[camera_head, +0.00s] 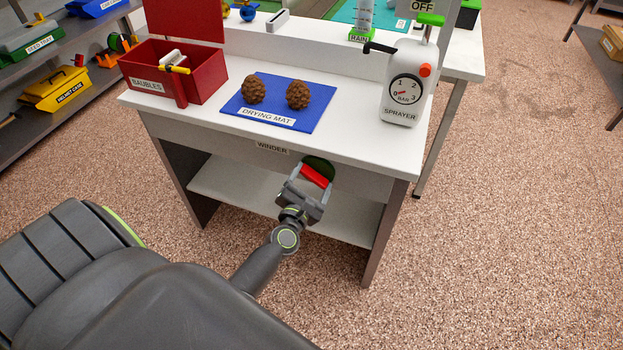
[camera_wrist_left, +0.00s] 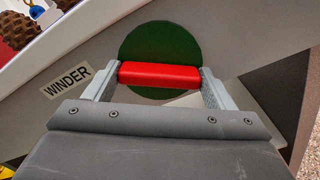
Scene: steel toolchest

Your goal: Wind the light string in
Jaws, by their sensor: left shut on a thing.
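The winder is a dark green disc (camera_wrist_left: 158,45) with a red bar handle (camera_wrist_left: 160,75), on the front panel of the white table. A label reading WINDER (camera_wrist_left: 67,80) is beside it. In the head view the green disc (camera_head: 319,165) and red handle (camera_head: 315,177) show just below the table's front edge. My left gripper (camera_head: 306,181) is shut on the red handle. In the left wrist view its two fingers press on the two ends of the bar. No light string can be made out. My right gripper is not in view.
On the white table (camera_head: 350,145) are a red BAUBLES box (camera_head: 205,85), a blue drying mat (camera_head: 275,118) with two pine cones, and a white sprayer (camera_head: 405,75). A lower shelf (camera_head: 235,190) is under it. Speckled floor lies open at right.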

